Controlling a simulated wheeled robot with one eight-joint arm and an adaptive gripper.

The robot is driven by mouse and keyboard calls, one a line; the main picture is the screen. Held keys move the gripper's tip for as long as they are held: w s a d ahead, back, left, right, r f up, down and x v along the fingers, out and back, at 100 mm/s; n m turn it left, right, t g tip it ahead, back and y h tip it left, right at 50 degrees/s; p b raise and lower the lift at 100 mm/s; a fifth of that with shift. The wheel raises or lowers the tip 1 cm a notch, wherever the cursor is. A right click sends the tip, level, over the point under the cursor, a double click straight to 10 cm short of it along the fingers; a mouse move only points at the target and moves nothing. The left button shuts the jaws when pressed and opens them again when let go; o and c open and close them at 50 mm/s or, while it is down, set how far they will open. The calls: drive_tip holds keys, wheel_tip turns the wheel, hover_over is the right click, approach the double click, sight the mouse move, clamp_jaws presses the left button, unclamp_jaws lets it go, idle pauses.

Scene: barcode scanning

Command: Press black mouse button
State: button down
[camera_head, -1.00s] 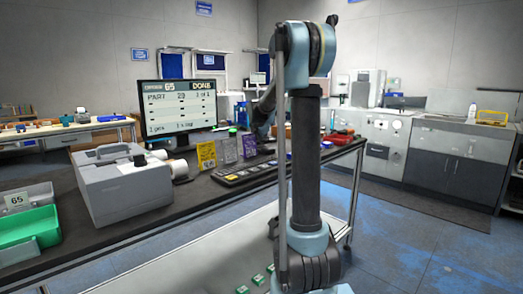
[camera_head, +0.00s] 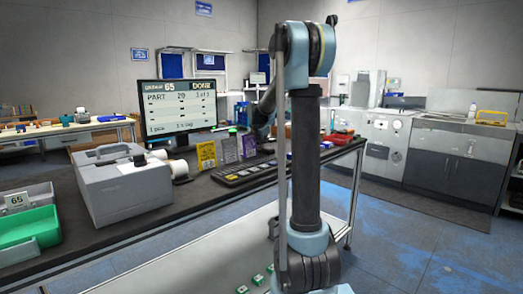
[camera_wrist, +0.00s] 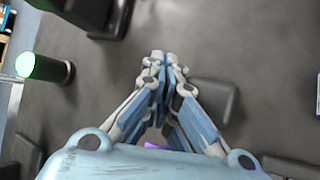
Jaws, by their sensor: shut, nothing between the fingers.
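My gripper (camera_wrist: 162,62) is shut, with its fingertips together and nothing between them, above a dark grey surface in the wrist view. A dark, rounded block (camera_wrist: 215,98), which looks like the black mouse, lies just to the right of the fingers, partly behind them. I cannot make out its button, or tell whether the fingertips touch it. In the head view the mouse cannot be picked out, and my gripper is hidden behind my arm.
A green-topped black cylinder (camera_wrist: 45,68) stands left in the wrist view. In the head view, the dark bench holds a monitor (camera_head: 178,110), a grey box-shaped machine (camera_head: 125,190), a dark keyboard-like strip (camera_head: 245,175), upright cards (camera_head: 207,156) and a green bin (camera_head: 28,235).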

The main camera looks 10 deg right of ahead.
drive_tip(key=shift+f, duration=0.35)
idle(0.6)
idle(0.3)
drive_tip(key=shift+r, duration=0.8)
drive_tip(key=shift+r, duration=2.55)
drive_tip(key=shift+s, duration=0.1)
